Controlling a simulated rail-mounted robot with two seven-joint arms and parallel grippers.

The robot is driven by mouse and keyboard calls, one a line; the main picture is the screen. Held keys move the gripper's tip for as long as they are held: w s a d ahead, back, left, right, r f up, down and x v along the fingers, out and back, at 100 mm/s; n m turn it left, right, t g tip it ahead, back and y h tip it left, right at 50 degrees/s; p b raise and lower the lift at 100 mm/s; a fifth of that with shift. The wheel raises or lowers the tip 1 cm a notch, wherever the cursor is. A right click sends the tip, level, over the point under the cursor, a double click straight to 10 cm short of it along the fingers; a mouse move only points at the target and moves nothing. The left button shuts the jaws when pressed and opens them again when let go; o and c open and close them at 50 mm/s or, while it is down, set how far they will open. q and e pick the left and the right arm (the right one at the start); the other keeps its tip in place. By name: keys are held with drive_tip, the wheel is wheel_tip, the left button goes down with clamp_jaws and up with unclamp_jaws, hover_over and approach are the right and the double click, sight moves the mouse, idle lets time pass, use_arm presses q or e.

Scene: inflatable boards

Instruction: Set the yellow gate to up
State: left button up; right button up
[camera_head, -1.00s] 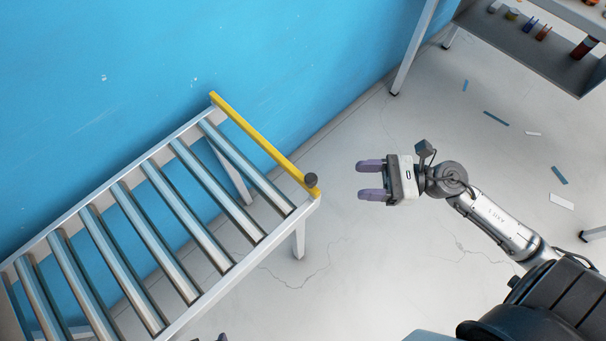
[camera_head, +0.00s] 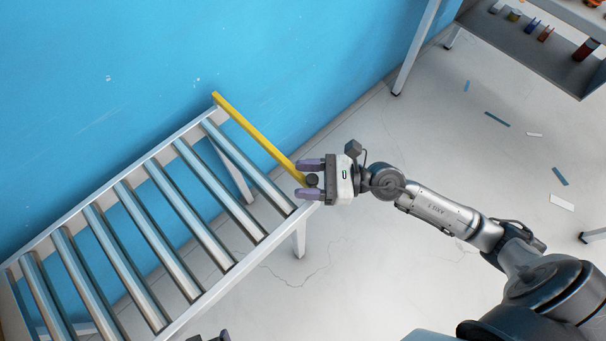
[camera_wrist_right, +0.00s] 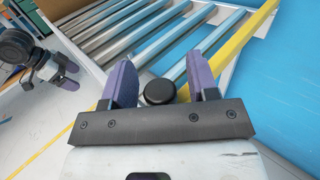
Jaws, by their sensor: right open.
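The yellow gate (camera_head: 255,135) is a long bar lying across the right end of the roller conveyor, and it also shows in the right wrist view (camera_wrist_right: 236,45). A round black knob (camera_head: 312,180) stands at its near end and shows in the right wrist view (camera_wrist_right: 159,91). My right gripper (camera_head: 309,180) is open, its purple fingers on either side of the knob. In the right wrist view a gap shows beside the knob, and contact cannot be told. My left gripper (camera_wrist_right: 68,76) shows small at the left of the right wrist view; its opening is unclear.
The conveyor (camera_head: 190,312) has several metal rollers in a pale frame along the blue wall (camera_head: 150,60). A shelf table (camera_head: 530,50) with small items stands at the upper right. Scraps (camera_head: 562,202) lie on the otherwise open grey floor.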

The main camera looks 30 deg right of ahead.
drive_tip(key=shift+w+a, duration=0.15)
drive_tip(key=shift+a, duration=0.1)
clamp_jaws()
idle(0.5)
